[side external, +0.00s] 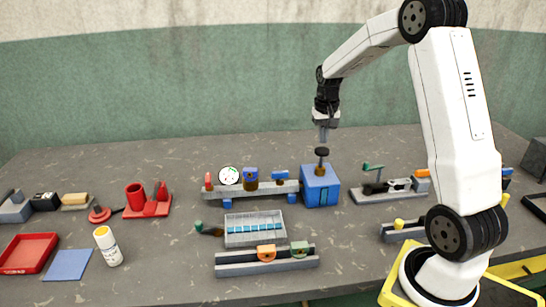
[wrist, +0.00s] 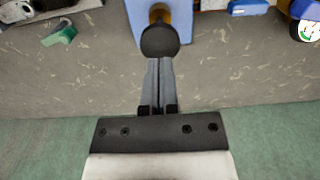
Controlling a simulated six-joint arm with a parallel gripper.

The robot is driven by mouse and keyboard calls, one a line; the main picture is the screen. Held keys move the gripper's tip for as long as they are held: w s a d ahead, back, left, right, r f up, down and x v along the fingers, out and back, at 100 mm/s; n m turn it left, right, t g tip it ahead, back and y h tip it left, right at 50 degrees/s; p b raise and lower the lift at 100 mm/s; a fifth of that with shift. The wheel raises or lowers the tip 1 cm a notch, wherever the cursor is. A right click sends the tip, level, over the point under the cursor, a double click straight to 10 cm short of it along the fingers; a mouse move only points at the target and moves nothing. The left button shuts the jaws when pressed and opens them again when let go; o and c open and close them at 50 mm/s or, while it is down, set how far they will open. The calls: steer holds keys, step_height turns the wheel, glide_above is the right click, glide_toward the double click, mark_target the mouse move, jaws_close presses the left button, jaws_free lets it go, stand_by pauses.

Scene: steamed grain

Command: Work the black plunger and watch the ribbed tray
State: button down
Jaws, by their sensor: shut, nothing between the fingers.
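The black plunger (side external: 322,152) stands upright on top of a blue box (side external: 310,190), with a brass-coloured collar under its black head. In the wrist view the plunger's round black head (wrist: 160,41) lies just beyond my fingertips. My gripper (side external: 323,139) is shut and empty, pointing down just above the plunger; it also shows in the wrist view (wrist: 159,62). I cannot tell whether the tips touch the head. The ribbed tray (side external: 238,238) is a grey tray with a row of light blue pieces, in front and to the left of the blue box.
A grey rail (side external: 232,192) with a white dial (side external: 229,175) stands left of the blue box. A grey fixture with a green-handled lever (side external: 372,168) stands to its right. A two-block slide (side external: 266,263) lies in front of the tray. The bench behind the box is clear.

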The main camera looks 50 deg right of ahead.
mark_target(322, 149)
steer(key=shift+f, duration=0.2)
stand_by(0.6)
steer(key=shift+f, duration=2.55)
steer(key=shift+r, duration=3.85)
steer(key=shift+a, duration=0.5)
steer(key=s+a+f+n+t, duration=0.1)
steer(key=s+a+f+n, duration=0.1)
steer(key=a, duration=0.6)
steer(key=s+a+f+n, duration=0.2)
steer(key=s+a+n, duration=0.2)
steer(key=a, duration=0.4)
steer(key=s+a+f+n+t, duration=0.1)
steer(key=s+a+f+n, duration=0.1)
steer(key=a, duration=0.7)
steer(key=shift+s+f+n+t, duration=0.3)
steer(key=shift+s+f+n, duration=0.15)
steer(key=shift+s, duration=0.75)
steer(key=shift+a, duration=0.1)
